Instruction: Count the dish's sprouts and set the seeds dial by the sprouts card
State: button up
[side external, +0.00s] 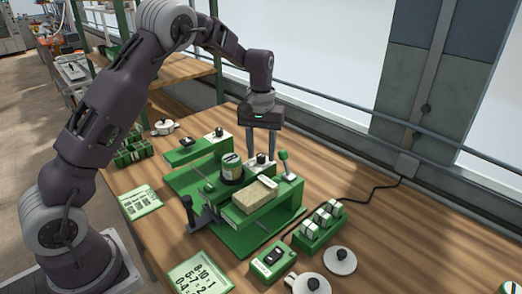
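My gripper (261,152) points down over the green seeder (240,238), its two fingers apart on either side of a white dial with a dark knob (262,161). I cannot tell whether the fingers touch it. A second similar dial (220,135) sits at the seeder's back left. The dial labels are too small to read, so I cannot tell which is the seeds dial. A white card with a green border (201,277) lies at the front, with number ranges such as 8-10 and 5-7. A smaller card (141,202) lies at the left. No sprouts can be made out.
A tan block (254,196) and a dark round container (231,170) are on the seeder, with levers beside them. White round pieces with black knobs (340,261), a green rack (319,228), a switch box (272,260) and a white pot (165,127) stand around it.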

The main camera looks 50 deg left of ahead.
aim_at(261, 155)
notch_tip(261, 155, up, 7)
jog(key=shift+r, duration=0.1)
dwell(0.5)
jog(key=s+d+r+m+t, duration=0.25)
jog(key=s+r, duration=0.35)
jog(key=s, duration=0.3)
jog(key=s+d+r+m+t, duration=0.1)
jog(key=s+d+r, duration=0.4)
jog(key=s, duration=0.4)
jog(key=s+d+f+m+t, duration=0.2)
jog(key=s+f+m, duration=0.1)
jog(key=s, duration=1.1)
jog(key=shift+s, duration=0.15)
